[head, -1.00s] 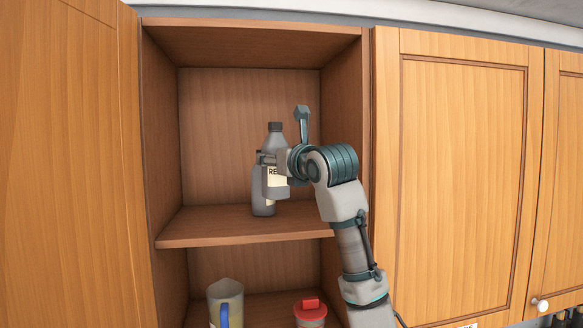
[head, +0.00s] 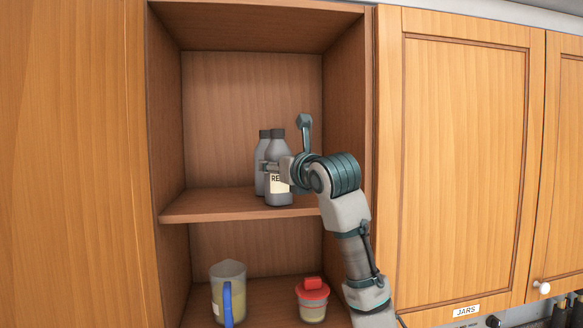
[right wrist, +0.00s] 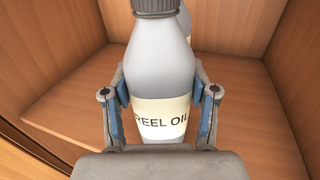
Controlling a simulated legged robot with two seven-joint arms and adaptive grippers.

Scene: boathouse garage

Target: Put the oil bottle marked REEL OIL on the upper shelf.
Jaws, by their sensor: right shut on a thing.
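The grey REEL OIL bottle (head: 279,198) is upright over the upper shelf (head: 215,206), its base at or very near the board; I cannot tell whether it touches. My right gripper (head: 272,167) is shut on its sides around the cream label. The right wrist view shows the label text on the bottle (right wrist: 160,75) between the two fingers of the gripper (right wrist: 160,95). My left gripper is not in view.
A second grey bottle (head: 262,155) stands on the upper shelf just behind and left of the held one. Below are a jug with a blue handle (head: 228,295) and a red-lidded jar (head: 312,300). The upper shelf's left part is clear. A closed door (head: 465,150) is at right.

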